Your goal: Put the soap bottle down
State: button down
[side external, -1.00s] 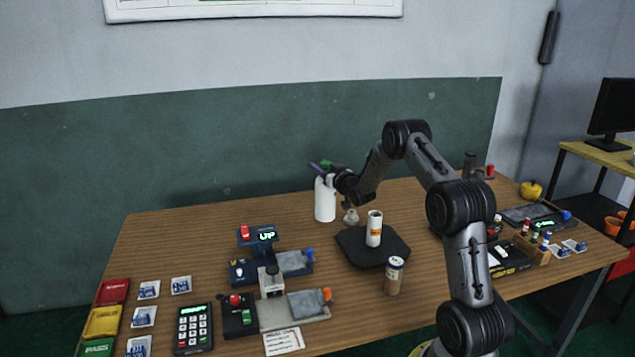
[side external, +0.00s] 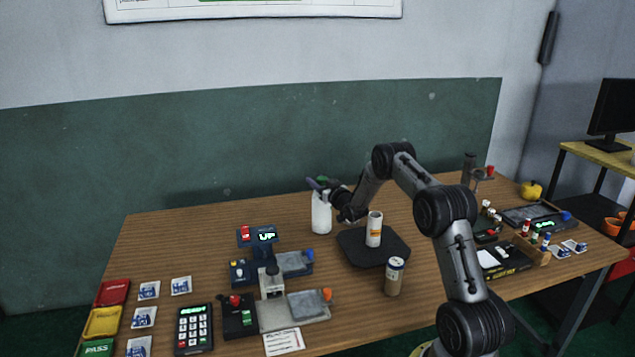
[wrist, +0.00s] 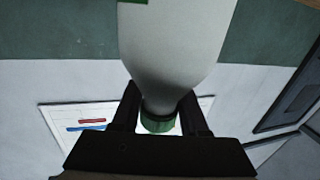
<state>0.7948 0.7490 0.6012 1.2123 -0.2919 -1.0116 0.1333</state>
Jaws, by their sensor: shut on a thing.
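The soap bottle (side external: 321,214) is white with a green cap and hangs upright or nearly so at the back middle of the table, left of the black mat. My gripper (side external: 319,186) is shut on it near its neck. In the wrist view the pale bottle body (wrist: 178,40) runs up out of frame, and its green cap (wrist: 158,126) sits between my fingers (wrist: 160,110). I cannot tell whether the bottle's base touches the table.
A black mat (side external: 355,255) bears a white cylinder with an orange label (side external: 374,230). A brown-bodied jar (side external: 394,278) stands in front. A machine with a lit display (side external: 262,238) is at left. Bare wood (side external: 190,235) lies left of the bottle.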

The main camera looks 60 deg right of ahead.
jog(key=shift+r, duration=0.1)
jog(key=c, duration=0.8)
grip_release()
jog(key=shift+f, duration=0.25)
jog(key=o, duration=0.4)
